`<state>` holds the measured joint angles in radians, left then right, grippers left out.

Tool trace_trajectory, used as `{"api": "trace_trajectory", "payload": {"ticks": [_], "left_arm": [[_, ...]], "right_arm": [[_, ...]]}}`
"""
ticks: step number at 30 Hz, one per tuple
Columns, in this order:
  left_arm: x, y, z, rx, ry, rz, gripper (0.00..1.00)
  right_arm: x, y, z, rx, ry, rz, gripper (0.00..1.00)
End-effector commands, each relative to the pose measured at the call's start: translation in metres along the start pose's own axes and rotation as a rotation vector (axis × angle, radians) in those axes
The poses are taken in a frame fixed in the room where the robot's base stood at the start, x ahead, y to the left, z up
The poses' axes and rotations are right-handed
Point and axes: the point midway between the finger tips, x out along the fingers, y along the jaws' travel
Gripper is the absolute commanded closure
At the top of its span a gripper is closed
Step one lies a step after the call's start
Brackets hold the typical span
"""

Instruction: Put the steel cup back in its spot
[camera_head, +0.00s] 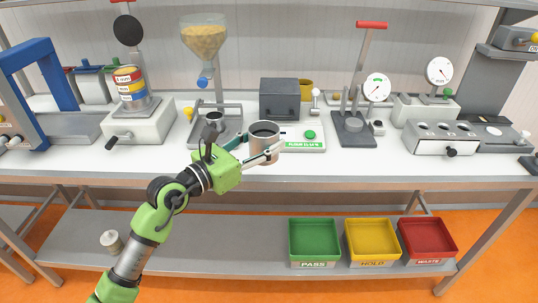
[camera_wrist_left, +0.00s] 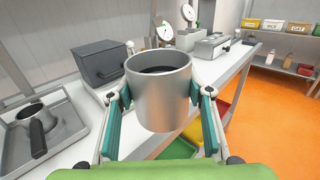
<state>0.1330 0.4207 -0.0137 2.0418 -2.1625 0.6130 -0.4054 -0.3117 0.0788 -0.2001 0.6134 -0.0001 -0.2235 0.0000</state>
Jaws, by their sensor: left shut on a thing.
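The steel cup (camera_head: 264,137) is upright between the fingers of my left gripper (camera_head: 266,152), near the front edge of the bench. In the left wrist view the steel cup (camera_wrist_left: 158,95) fills the middle, open end up, with a dark inside. The teal finger pads of my left gripper (camera_wrist_left: 160,112) are shut on its two sides. The cup appears raised above the bench top; the exact gap cannot be told. No spot is clearly marked for the cup. My right gripper is not in view.
Behind the cup stand a dark grey box (camera_head: 279,100) and a white pad with a green button (camera_head: 310,134). A metal tray (camera_head: 233,110) with a small black-handled cup (camera_head: 214,122) is to the left. A dial gauge stand (camera_head: 353,137) is to the right. Bins (camera_head: 315,263) sit below.

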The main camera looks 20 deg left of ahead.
Motion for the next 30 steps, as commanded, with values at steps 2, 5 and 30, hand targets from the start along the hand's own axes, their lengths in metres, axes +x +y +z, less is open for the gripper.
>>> {"api": "trace_trajectory", "payload": {"ticks": [2, 5, 30], "left_arm": [[0.015, 0.013, -0.009, 0.000, 0.000, 0.002, 0.79], [0.029, 0.025, -0.030, -0.001, 0.003, 0.001, 0.79], [0.058, 0.049, -0.101, 0.001, -0.002, 0.000, 0.79]], "right_arm": [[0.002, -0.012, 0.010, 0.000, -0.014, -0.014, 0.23], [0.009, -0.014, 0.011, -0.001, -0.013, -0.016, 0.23], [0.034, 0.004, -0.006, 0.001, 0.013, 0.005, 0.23]]}}
